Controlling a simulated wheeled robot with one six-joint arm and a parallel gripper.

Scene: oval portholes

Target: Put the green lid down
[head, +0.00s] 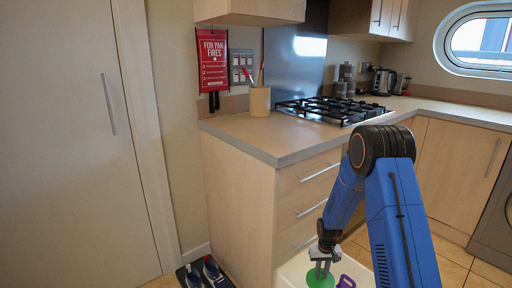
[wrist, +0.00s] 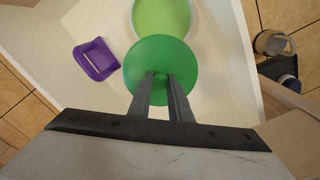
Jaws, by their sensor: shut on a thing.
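The green lid (wrist: 182,58) is a flat round disc seen in the wrist view. My gripper (wrist: 161,82) is shut on the small knob at its middle. In the head view my gripper (head: 322,256) points down at the lower edge, with the lid (head: 320,280) under it, partly cut off by the frame. In the wrist view the lid overlaps the near part of a round light green container (wrist: 165,14) with a pale rim. I cannot tell how high the lid is above the white surface (wrist: 110,25).
A purple object (wrist: 96,60) lies on the white surface left of the lid. The surface has raised pale edges. A pale mug-like item (wrist: 270,42) and a dark one are outside it at right. In the head view, a wooden counter (head: 262,140) stands behind my gripper.

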